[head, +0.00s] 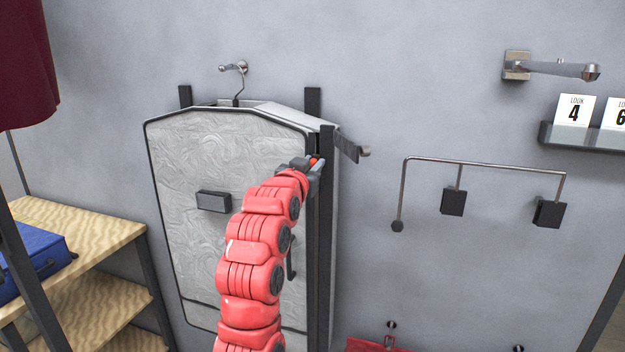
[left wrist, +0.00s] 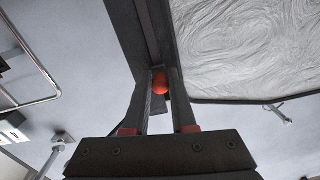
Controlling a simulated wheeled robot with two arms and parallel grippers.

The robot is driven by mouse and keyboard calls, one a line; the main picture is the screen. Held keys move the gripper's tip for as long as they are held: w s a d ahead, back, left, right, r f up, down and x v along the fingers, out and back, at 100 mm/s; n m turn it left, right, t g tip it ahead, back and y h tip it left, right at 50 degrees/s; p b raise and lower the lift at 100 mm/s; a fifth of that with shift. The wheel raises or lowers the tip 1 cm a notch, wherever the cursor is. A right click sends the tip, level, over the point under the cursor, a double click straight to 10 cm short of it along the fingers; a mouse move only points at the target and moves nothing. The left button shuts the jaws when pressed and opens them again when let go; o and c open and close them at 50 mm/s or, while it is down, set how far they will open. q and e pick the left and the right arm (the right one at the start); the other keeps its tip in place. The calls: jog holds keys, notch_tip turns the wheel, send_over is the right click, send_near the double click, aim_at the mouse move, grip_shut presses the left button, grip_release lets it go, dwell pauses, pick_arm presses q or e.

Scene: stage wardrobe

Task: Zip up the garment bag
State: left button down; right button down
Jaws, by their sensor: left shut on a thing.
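The garment bag (head: 180,160) hangs upright on the wall, grey and swirl-patterned with dark edging. Its front also shows in the left wrist view (left wrist: 245,45). Dark strips (head: 326,230) run down its right side. My left gripper (head: 315,165) is at the upper end of this side, shut on a small orange-red ball-shaped zip pull (left wrist: 160,84). The pull sits between the fingertips, against the dark strip (left wrist: 130,28). My arm covers part of the bag's front. How far the zip is closed cannot be told. My right gripper is not in view.
A hook (head: 232,67) holds the bag's hanger. A dark flap (head: 347,147) and a peg stick out at its upper right. A clip rail (head: 485,163) is on the wall to the right. A wooden shelf unit (head: 90,240) with a blue case (head: 30,255) stands left.

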pick_arm(q)
jog(key=shift+a+r, duration=0.15)
jog(key=shift+r, duration=0.15)
jog(key=c, duration=0.8)
grip_release()
jog(key=shift+o, duration=0.2)
jog(key=shift+f, duration=0.1)
jog(key=shift+s, duration=0.1)
jog(key=shift+s+f, duration=0.1)
jog(key=shift+s, duration=0.2)
jog(key=b+v, duration=0.2)
jog(key=v, duration=1.4)
jog(key=shift+s+a, duration=0.2)
jog(key=shift+s, duration=0.1)
